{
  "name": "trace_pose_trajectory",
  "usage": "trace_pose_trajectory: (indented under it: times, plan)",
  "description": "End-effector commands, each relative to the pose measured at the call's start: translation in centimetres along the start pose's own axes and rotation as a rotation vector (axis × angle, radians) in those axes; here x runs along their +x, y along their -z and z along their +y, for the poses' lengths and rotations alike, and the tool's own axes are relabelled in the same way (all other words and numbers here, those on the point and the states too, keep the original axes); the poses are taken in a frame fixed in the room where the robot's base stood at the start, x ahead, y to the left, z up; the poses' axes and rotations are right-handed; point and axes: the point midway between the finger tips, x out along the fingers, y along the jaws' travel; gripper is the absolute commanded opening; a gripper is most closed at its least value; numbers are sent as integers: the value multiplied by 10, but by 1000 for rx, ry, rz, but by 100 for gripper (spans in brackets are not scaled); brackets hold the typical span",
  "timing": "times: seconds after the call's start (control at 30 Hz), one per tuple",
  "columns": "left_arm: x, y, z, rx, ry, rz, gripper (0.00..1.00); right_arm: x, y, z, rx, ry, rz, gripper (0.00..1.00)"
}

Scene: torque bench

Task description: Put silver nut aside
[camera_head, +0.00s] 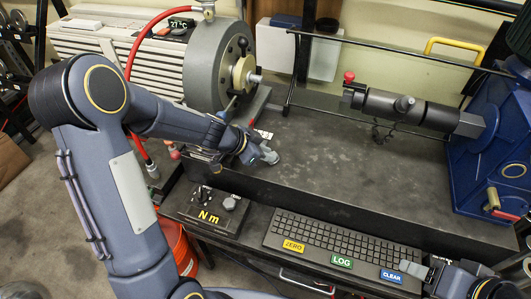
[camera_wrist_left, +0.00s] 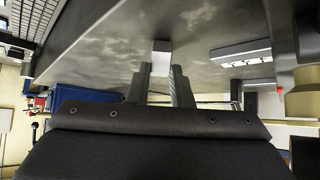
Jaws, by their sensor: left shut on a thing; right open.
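My left gripper (camera_head: 270,156) is low over the dark bench top, in front of the grey motor. In the left wrist view its two fingers (camera_wrist_left: 162,77) are closed on a small pale silver piece (camera_wrist_left: 161,46), which looks like the silver nut. In the head view the nut cannot be made out, as the fingers and wrist cover it. My right gripper (camera_head: 413,268) is open over the right end of the keyboard, near the blue CLEAR label, with nothing seen in it.
The motor's brass-coloured disc (camera_head: 243,74) has a short silver shaft end. The keyboard (camera_head: 340,245) and Nm box (camera_head: 208,208) line the front. The middle bench top (camera_head: 330,160) is clear.

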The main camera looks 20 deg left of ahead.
Motion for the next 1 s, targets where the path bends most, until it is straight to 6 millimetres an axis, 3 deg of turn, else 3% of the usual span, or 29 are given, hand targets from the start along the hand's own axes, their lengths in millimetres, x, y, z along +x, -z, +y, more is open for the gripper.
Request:
trace_pose_trajectory:
  times: [0.33, 0.37, 0.53, 0.87, 1.0]
  plan:
    - [2, -2, 0, 1, 0, 1, 0, 5, -2, 2, 0, 0, 0, 58]
    - [2, -2, 0, 0, 0, 1, 20, 5, -2, 2, 0, 0, 0, 58]
    - [1, -1, 0, 0, 0, 0, 41, 4, -2, 2, 0, 0, 0, 58]
    - [-1, 1, 0, -1, 0, 0, 41, 0, 0, 0, 0, 0, 0, 58]
    - [-16, 2, -1, 2, 5, 3, 41, 0, 0, 0, 0, 0, 0, 58]
